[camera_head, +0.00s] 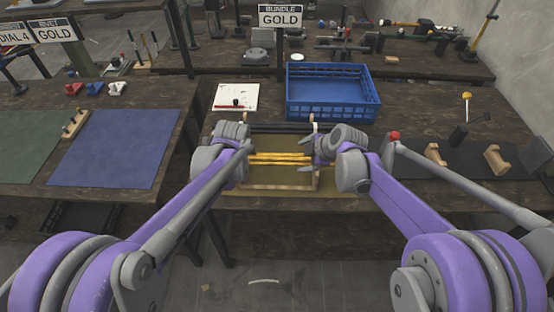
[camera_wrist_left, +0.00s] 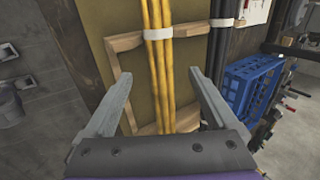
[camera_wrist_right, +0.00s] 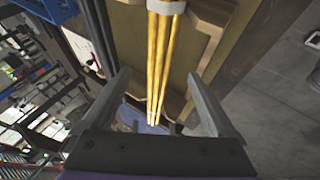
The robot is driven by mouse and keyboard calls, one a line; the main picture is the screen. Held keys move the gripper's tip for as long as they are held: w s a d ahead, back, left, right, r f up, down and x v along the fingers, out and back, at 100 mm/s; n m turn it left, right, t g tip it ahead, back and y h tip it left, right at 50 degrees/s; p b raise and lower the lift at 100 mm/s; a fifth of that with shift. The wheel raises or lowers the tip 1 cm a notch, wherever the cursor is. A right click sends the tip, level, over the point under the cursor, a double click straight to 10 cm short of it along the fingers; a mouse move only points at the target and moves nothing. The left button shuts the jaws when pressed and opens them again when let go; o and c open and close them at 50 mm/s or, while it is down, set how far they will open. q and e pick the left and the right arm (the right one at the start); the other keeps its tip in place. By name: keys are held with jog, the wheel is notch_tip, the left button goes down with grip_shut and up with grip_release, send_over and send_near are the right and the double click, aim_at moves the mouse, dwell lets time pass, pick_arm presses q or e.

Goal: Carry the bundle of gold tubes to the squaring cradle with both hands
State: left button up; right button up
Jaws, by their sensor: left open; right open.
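The bundle of gold tubes (camera_head: 280,158) lies across a wooden frame (camera_head: 282,187) on an olive mat at the middle of the near bench. In the left wrist view, a white band wraps the gold tubes (camera_wrist_left: 158,60). My left gripper (camera_wrist_left: 160,78) is open over the bundle's left part. My right gripper (camera_wrist_right: 156,78) is open over the right part, with the tubes (camera_wrist_right: 159,60) showing between its fingers. I cannot tell how far the fingers reach down. Two notched wooden blocks (camera_head: 435,153) (camera_head: 497,158) on a black mat at right look like the squaring cradle.
A blue crate (camera_head: 332,112) stands behind the bundle. Dark tubes (camera_head: 281,128) lie just beyond the gold ones. A "BUNDLE GOLD" sign (camera_head: 282,16) stands at the back. A yellow-tipped post (camera_head: 467,104) rises near the black mat.

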aim_at(294, 158)
pick_arm(q)
jog(key=x, duration=0.7)
jog(key=shift+w+f, duration=0.15)
pick_arm(e)
jog(key=x, duration=0.7)
jog(key=shift+w+f, duration=0.15)
pick_arm(q)
grip_shut()
pick_arm(e)
grip_shut()
